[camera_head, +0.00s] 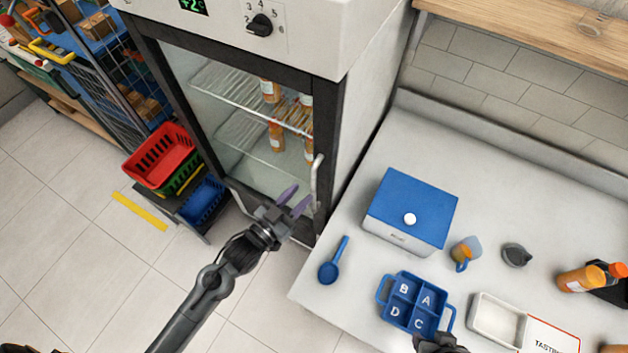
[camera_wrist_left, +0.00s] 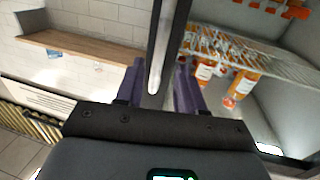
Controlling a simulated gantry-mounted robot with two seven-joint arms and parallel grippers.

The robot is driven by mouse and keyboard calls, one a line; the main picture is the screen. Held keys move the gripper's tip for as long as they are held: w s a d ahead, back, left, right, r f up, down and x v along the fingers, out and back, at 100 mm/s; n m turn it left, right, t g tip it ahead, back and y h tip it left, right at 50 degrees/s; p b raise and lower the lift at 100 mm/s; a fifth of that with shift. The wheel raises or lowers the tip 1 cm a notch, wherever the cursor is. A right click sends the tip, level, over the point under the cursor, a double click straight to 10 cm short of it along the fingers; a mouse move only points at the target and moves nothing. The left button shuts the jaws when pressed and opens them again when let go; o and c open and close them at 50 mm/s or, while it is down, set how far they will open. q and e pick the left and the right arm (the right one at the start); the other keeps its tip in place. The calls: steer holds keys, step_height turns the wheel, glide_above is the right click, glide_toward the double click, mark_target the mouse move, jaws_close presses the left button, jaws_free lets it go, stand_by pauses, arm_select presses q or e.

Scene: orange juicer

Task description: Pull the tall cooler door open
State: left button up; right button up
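The tall cooler (camera_head: 365,90) stands at the top, its dark-framed glass door (camera_head: 237,118) looking shut. A pale vertical handle (camera_head: 316,178) is on the door's right side. My left gripper (camera_head: 298,197) is open and empty, with purple fingers close to the handle's lower part. In the left wrist view the handle (camera_wrist_left: 158,65) lines up between the two fingers (camera_wrist_left: 160,85); I cannot tell whether they touch it. My right gripper (camera_head: 440,343) shows only partly at the bottom edge, and its fingers are hard to make out.
Orange bottles (camera_head: 275,135) stand on wire shelves behind the glass. The counter (camera_head: 340,225) right of the cooler holds a blue-lidded box (camera_head: 412,205), a blue divided tray (camera_head: 385,287) and a blue scoop (camera_head: 330,271). Stacked baskets (camera_head: 160,155) stand left of the door. Floor before it is clear.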

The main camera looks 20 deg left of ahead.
mark_target(312, 184)
arm_select(q)
steer(key=shift+x, duration=3.15)
steer(key=shift+s, duration=0.1)
jaws_close()
